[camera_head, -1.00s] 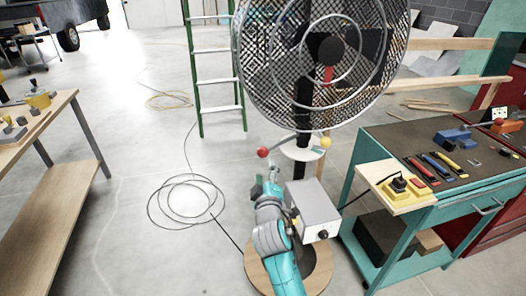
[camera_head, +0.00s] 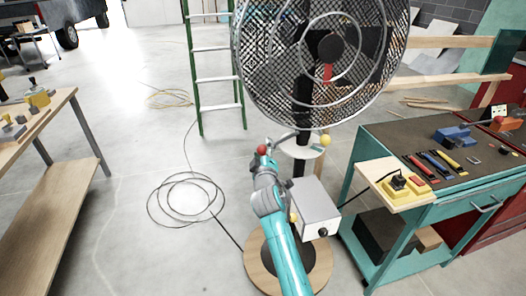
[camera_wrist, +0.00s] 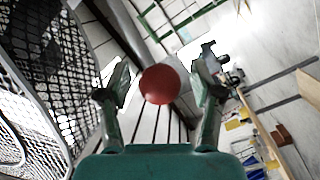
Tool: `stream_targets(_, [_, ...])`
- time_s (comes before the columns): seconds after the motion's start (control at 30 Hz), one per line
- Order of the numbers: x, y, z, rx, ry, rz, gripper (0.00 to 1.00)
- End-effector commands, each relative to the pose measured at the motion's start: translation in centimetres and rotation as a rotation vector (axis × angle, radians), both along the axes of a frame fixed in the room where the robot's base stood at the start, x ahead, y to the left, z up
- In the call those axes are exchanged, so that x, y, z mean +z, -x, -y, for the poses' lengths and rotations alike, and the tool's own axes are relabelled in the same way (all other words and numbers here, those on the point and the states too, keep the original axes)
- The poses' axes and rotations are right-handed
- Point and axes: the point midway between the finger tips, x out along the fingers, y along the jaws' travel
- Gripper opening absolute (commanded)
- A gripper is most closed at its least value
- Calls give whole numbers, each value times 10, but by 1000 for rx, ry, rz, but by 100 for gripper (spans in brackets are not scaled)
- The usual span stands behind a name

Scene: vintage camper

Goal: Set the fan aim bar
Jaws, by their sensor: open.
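The fan (camera_head: 331,48) stands on a round wooden base, its caged head facing me. Below the head is the aim bar (camera_head: 284,138), with a red ball (camera_head: 262,149) at its left end and a yellow ball (camera_head: 325,140) at its right end. My gripper (camera_head: 262,160) is at the red ball. In the wrist view the red ball (camera_wrist: 160,84) shows between the two open fingers (camera_wrist: 162,88), with a gap on each side. I cannot tell how deep it sits between them.
A grey box (camera_head: 317,209) is beside my arm on the fan's stand. A teal workbench (camera_head: 440,192) with tools and a yellow switch box (camera_head: 397,186) stands right. A green ladder (camera_head: 216,78) is behind; a cable coil (camera_head: 186,200) lies on the floor.

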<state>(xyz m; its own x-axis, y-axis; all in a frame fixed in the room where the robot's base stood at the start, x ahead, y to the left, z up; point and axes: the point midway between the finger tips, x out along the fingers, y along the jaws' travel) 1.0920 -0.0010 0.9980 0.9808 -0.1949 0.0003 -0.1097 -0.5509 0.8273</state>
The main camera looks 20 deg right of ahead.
Motion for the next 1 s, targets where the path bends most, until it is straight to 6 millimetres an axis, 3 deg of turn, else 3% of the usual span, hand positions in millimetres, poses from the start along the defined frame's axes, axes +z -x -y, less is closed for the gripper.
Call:
stream_targets(0.07, [0, 0, 0, 0, 0, 0, 63])
stream_targets(0.3, [0, 0, 0, 0, 0, 0, 3])
stream_targets(0.33, [0, 0, 0, 0, 0, 0, 0])
stream_targets(0.67, [-1, 5, 2, 0, -1, -1, 0])
stream_targets(1.0, [-2, 38, 23, -3, 0, -2, 0])
